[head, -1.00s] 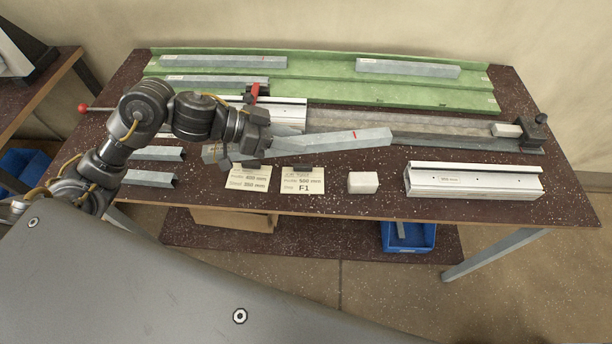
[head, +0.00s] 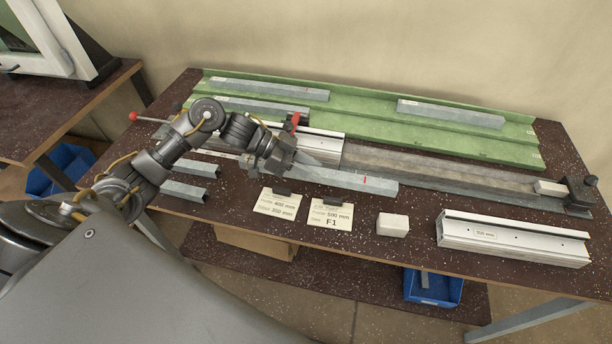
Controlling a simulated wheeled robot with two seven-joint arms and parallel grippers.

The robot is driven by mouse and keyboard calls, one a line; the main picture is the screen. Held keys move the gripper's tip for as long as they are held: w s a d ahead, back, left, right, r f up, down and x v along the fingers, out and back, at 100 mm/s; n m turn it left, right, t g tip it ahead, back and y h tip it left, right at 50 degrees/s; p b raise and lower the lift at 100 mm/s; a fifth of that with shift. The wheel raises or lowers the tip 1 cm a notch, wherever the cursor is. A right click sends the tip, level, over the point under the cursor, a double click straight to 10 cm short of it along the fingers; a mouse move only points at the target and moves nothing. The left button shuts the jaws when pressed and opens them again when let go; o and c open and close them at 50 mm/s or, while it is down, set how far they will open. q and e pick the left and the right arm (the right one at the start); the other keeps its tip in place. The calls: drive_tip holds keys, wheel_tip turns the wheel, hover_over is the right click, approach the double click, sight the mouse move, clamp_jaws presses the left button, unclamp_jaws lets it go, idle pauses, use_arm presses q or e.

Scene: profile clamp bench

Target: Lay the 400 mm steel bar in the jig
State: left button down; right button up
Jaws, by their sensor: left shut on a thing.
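My left gripper (head: 270,162) is shut on a grey steel bar (head: 345,179) with a red mark near its right end. The gripper holds it near its left part, hiding some of it. The bar lies along the front side of the jig (head: 430,166), roughly parallel to it; I cannot tell its exact height or whether it touches. The jig is a long grey channel with a white profile (head: 325,149) at its left and a pale block (head: 550,188) and dark clamp (head: 582,192) at its right end. My right gripper is out of view.
A green rack (head: 380,127) behind holds several steel bars (head: 450,113). In front are two cards (head: 281,206) (head: 330,214), a white block (head: 392,225) and a white profile (head: 510,238). Two short bars (head: 187,191) (head: 198,167) lie at the left. A red-knobbed lever (head: 134,116) sticks out left.

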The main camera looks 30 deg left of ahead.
sight(305, 185)
use_arm(q)
drive_tip(key=shift+w+a+f, duration=0.3)
drive_tip(key=shift+a+f, duration=0.15)
drive_tip(key=shift+f, duration=0.1)
drive_tip(key=shift+w+a+f, duration=0.25)
drive_tip(key=shift+a+f, duration=0.15)
drive_tip(key=shift+f, duration=0.15)
drive_tip(key=shift+a+f+p, duration=0.15)
drive_tip(key=shift+f+p, duration=0.25)
drive_tip(key=shift+f, duration=1.3)
drive_tip(key=shift+f, duration=0.15)
drive_tip(key=c, duration=1.1)
unclamp_jaws()
drive_tip(key=shift+o, duration=0.2)
